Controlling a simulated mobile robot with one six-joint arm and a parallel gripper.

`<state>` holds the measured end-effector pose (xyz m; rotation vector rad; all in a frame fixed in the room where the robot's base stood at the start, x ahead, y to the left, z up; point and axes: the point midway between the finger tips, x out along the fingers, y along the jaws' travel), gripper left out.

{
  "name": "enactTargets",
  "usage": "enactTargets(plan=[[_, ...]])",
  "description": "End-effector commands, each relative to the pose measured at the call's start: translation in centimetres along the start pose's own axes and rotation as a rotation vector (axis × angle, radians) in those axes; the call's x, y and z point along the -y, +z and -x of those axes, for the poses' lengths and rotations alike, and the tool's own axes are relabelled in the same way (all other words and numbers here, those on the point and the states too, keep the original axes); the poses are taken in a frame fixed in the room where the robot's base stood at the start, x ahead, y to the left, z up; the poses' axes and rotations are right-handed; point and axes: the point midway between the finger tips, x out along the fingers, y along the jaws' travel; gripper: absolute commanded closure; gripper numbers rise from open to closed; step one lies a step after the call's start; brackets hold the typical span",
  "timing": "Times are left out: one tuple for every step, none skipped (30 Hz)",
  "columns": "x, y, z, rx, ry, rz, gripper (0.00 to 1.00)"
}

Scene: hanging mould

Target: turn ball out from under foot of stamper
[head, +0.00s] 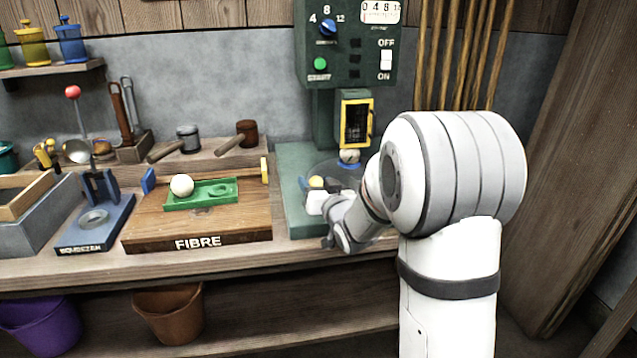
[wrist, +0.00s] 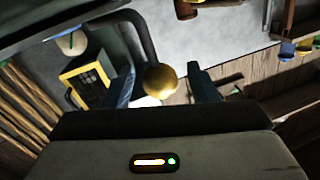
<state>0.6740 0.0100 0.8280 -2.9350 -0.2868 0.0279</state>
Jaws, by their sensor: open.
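The stamper (head: 347,60) is a green machine with a yellow-framed window (head: 355,120). A pale ball (head: 349,156) sits directly under that framed head; it also shows at the upper left of the wrist view (wrist: 71,43). A yellow knob (head: 316,181) stands over the stamper's green base (head: 296,160). In the wrist view the knob (wrist: 160,80) ends a dark curved rod. My gripper (wrist: 165,92) is open, with its fingers on either side of the knob. I cannot tell whether they touch it. My wrist partly hides the base.
Left of the stamper, a wooden FIBRE board (head: 198,218) carries a green tray (head: 202,193) with a white ball (head: 182,185). A blue squeezer (head: 95,222) stands further left. Two mallets lie behind the board. Wooden poles (head: 455,55) lean at the right.

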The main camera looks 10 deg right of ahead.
Motion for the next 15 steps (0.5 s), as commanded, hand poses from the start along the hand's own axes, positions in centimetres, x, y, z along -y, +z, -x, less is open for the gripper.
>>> enactTargets(plan=[[0.0,0.1,-0.8,-0.001,-0.001,0.0,0.47],[0.0,0.1,-1.1,-0.001,0.0,0.0,0.47],[0.0,0.1,-1.5,0.0,0.0,0.0,0.47],[0.0,0.1,-1.8,0.0,0.0,0.0,0.47],[0.0,0.0,-2.0,0.0,0.0,0.0,0.47],[0.0,0.0,-2.2,-0.001,0.0,0.0,0.47],[0.0,0.0,-2.3,-0.001,0.0,0.0,0.47],[0.0,0.0,-2.4,0.0,0.0,0.0,0.47],[0.0,0.0,-2.4,0.0,0.0,0.0,0.47],[0.0,0.0,-2.4,0.0,0.0,0.0,0.47],[0.0,0.0,-2.5,0.0,0.0,0.0,0.47],[0.1,0.0,-2.4,0.0,0.0,0.0,0.47],[0.1,0.0,-2.4,0.0,0.0,0.0,0.47],[0.1,0.0,-2.4,0.0,0.0,0.0,0.47],[0.1,0.0,-2.4,0.0,0.0,0.0,0.47]])
